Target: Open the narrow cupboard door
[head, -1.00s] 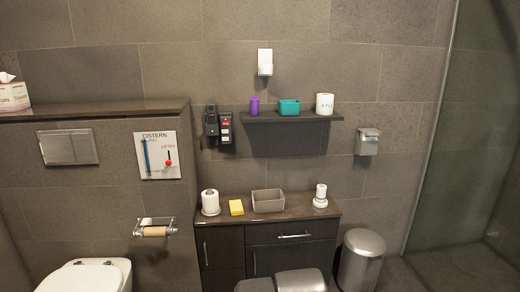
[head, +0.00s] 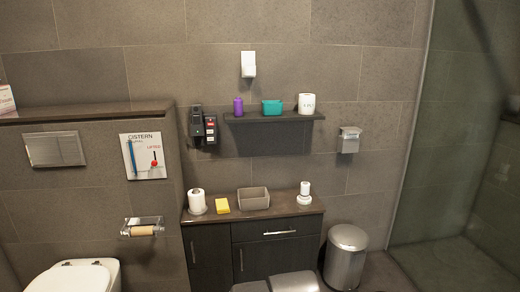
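The narrow cupboard door (head: 211,267) is the dark left-hand front of the vanity cabinet in the head view. It looks shut, flush with the front beside it. A slim upright handle (head: 193,251) sits near its left edge. To its right are a drawer with a horizontal bar handle (head: 279,233) and a wider front below with an upright handle (head: 241,260). The lower part of the cabinet is cut off by the frame edge. My gripper is not seen in this view.
A metal bin (head: 345,257) stands right of the cabinet. A toilet (head: 75,277) and roll holder (head: 142,227) are left.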

